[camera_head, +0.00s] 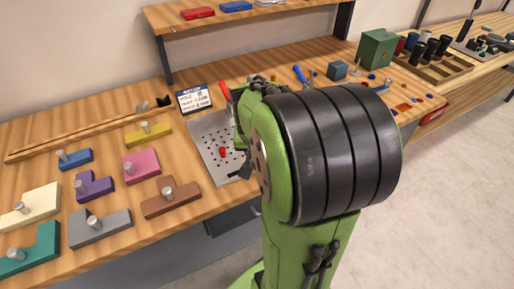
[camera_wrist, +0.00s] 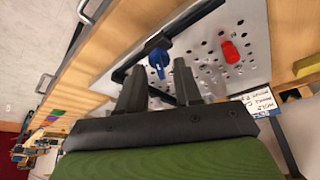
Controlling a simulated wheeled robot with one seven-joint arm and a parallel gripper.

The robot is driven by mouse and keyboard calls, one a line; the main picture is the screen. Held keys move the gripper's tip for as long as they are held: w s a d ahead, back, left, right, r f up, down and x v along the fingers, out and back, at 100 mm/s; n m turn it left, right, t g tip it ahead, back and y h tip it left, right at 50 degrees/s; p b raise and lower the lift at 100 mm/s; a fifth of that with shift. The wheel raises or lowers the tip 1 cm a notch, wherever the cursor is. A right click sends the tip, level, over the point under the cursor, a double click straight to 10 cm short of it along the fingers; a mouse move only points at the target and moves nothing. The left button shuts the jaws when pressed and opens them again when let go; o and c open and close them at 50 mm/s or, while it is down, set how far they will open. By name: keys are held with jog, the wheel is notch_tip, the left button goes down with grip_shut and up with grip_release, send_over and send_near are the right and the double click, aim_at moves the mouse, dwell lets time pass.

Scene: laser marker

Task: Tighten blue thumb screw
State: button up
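The blue thumb screw (camera_wrist: 158,60) stands at a dark bar on a perforated metal plate (camera_wrist: 262,62) in the wrist view. My gripper (camera_wrist: 160,68) points at it with two dark fingers apart. The blue screw shows between and just beyond the fingertips, with a gap to each side; I cannot tell how deep it sits between them. A red thumb screw (camera_wrist: 230,52) stands on the plate to the right. In the head view the plate (camera_head: 200,138) and red screw (camera_head: 222,152) show, while my arm hides the blue screw and the fingers.
A label card (camera_head: 194,98) stands behind the plate. Several coloured blocks with pegs, such as a pink one (camera_head: 141,165) and a brown one (camera_head: 172,198), fill the bench at left. A green box (camera_head: 376,48) and small parts lie to the right.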

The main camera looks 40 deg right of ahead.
jog(key=p+v, duration=0.5)
jog(key=v, duration=1)
jog(key=shift+a+r+p, duration=0.2)
jog(key=shift+r+p, duration=0.1)
jog(key=shift+r, duration=0.05)
jog(key=shift+s, duration=0.1)
